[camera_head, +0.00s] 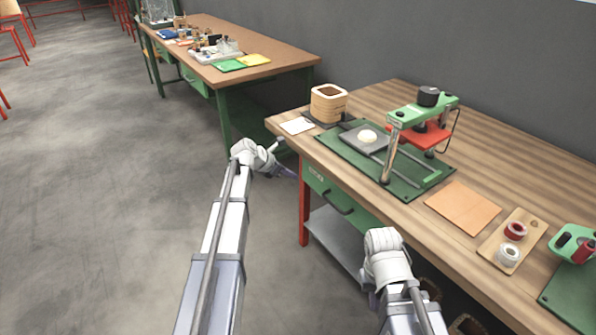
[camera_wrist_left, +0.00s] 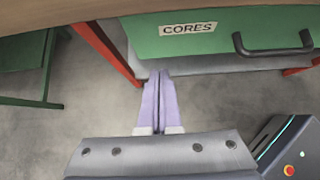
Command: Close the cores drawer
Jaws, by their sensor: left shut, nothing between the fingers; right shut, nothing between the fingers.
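The cores drawer (camera_head: 340,196) has a green front with a dark bar handle, under the wooden tabletop's left edge. In the left wrist view the drawer front (camera_wrist_left: 220,42) carries a "CORES" label (camera_wrist_left: 187,28) and its handle (camera_wrist_left: 273,46) to the right. The front sits close under the tabletop edge and no drawer interior shows; I cannot tell whether a small gap remains. My left gripper (camera_head: 288,173) is shut and empty, near the drawer's left end. Its fingertips (camera_wrist_left: 160,75) show just below the drawer front in the wrist view; contact is unclear. My right gripper is hidden behind its arm.
A red table leg (camera_head: 304,208) stands left of the drawer, and a grey lower shelf (camera_head: 338,240) lies below it. Open floor (camera_head: 110,200) lies to the left.

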